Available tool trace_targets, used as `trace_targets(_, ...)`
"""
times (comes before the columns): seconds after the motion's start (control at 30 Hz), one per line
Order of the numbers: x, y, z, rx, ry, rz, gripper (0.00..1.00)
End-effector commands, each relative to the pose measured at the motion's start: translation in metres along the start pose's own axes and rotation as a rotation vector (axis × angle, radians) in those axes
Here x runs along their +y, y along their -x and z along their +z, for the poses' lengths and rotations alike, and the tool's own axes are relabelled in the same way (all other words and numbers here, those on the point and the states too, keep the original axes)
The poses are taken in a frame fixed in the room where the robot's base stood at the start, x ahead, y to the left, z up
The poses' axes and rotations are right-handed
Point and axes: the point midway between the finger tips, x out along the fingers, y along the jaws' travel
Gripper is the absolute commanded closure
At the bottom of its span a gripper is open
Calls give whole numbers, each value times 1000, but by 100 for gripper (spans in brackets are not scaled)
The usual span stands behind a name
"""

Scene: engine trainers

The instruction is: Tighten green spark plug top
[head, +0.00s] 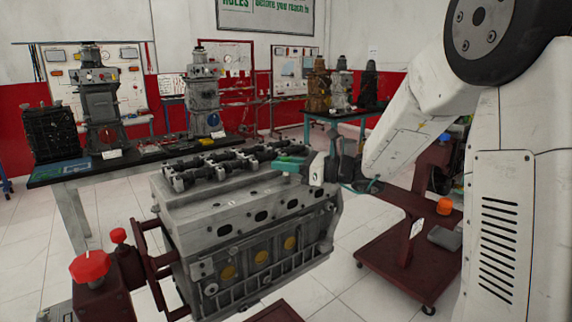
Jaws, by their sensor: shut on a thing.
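The grey engine block (250,225) stands in the middle of the head view, with a dark valve train along its top. My gripper (290,167) reaches in from the right, low over the right end of the engine's top. A small teal-green piece (287,161) shows at its tip; I take it to be the green spark plug top. The gripper is shut on it. The fingertips are small and partly merge with the dark parts behind. I cannot tell how the piece is seated in the engine.
A red engine stand with a red knob (90,266) is at the front left. A dark red wheeled stand (410,250) is right of the engine, under my arm. A long bench (70,171) with engine models runs behind. Clear tiled floor lies between the engine and the wheeled stand.

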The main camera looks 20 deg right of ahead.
Motion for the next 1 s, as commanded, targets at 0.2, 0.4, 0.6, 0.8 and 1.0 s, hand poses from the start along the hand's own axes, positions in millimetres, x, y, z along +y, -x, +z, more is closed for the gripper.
trace_targets(0.2,2,-1,1,0,-1,-168,100)
trace_targets(0.4,2,-1,0,1,-2,-342,100)
trace_targets(0.6,2,-2,0,1,-1,-495,100)
trace_targets(0.8,1,-1,0,1,-1,-612,100)
trace_targets(1.0,0,-1,0,0,-1,-680,100)
